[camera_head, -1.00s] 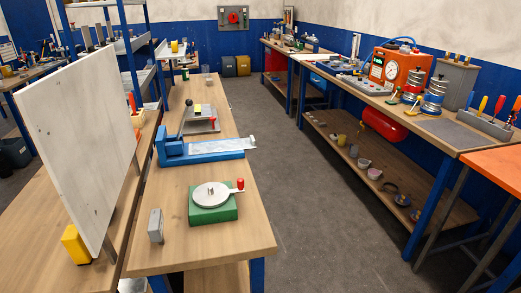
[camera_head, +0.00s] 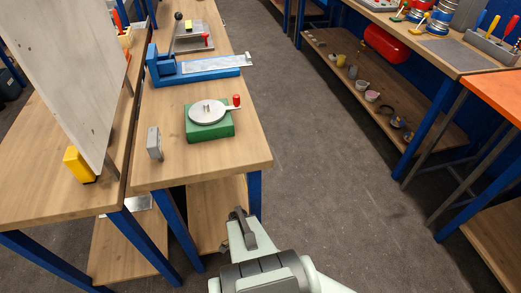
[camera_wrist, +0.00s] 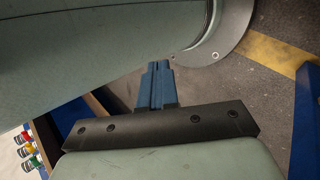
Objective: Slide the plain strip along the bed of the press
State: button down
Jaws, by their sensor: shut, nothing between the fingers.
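The blue press (camera_head: 160,66) stands on the wooden bench, with its long bed (camera_head: 207,76) running to the right. The plain strip (camera_head: 212,65) is a flat grey metallic band lying along the bed. Its right end sticks out past the bed's end and over the bench edge. My gripper (camera_head: 240,213) is low in the head view, in front of the bench's near right corner and well apart from the strip. It is shut and empty. In the wrist view, the shut fingers (camera_wrist: 157,82) show beyond a black bar; neither strip nor press can be made out there.
A green block with a round plate and red knob (camera_head: 208,120) stands nearer on the bench. A grey block (camera_head: 154,143) is left of it, and a large upright pale board (camera_head: 65,80) farther left. The aisle floor (camera_head: 330,190) to the right is clear.

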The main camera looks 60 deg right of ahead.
jog(key=s+d+r+n+t+y, duration=0.25)
jog(key=d+r+n+t, duration=0.2)
jog(key=d, duration=0.25)
jog(key=s+d+r+n+t+y, duration=0.1)
jog(key=s+d+r+n+t, duration=0.2)
jog(key=d+r, duration=0.25)
jog(key=w+d+r+t+h, duration=0.25)
jog(key=w+d+r, duration=0.2)
jog(key=d, duration=0.45)
jog(key=w+d+r+t+h, duration=0.1)
jog(key=w+d+r+t, duration=0.25)
jog(key=w+d, duration=0.4)
jog(key=w+d+r+t+h, duration=0.1)
jog(key=w+d+r+t, duration=0.25)
jog(key=d, duration=0.75)
jog(key=w+d+r+m+t+h, duration=0.15)
jog(key=w+d+r+t, duration=0.25)
jog(key=d+r, duration=0.8)
jog(key=w+d+r+m+t+h, duration=0.1)
jog(key=w+d+r+t+h, duration=0.3)
jog(key=d+r, duration=0.75)
jog(key=w+a+r, duration=0.1)
jog(key=w+a, duration=0.1)
jog(key=w, duration=0.4)
jog(key=w+a+r+y, duration=0.1)
jog(key=w+a, duration=0.1)
jog(key=w, duration=0.5)
jog(key=shift+w+a+r, duration=0.15)
jog(key=shift+w+a, duration=0.15)
jog(key=shift+a, duration=0.05)
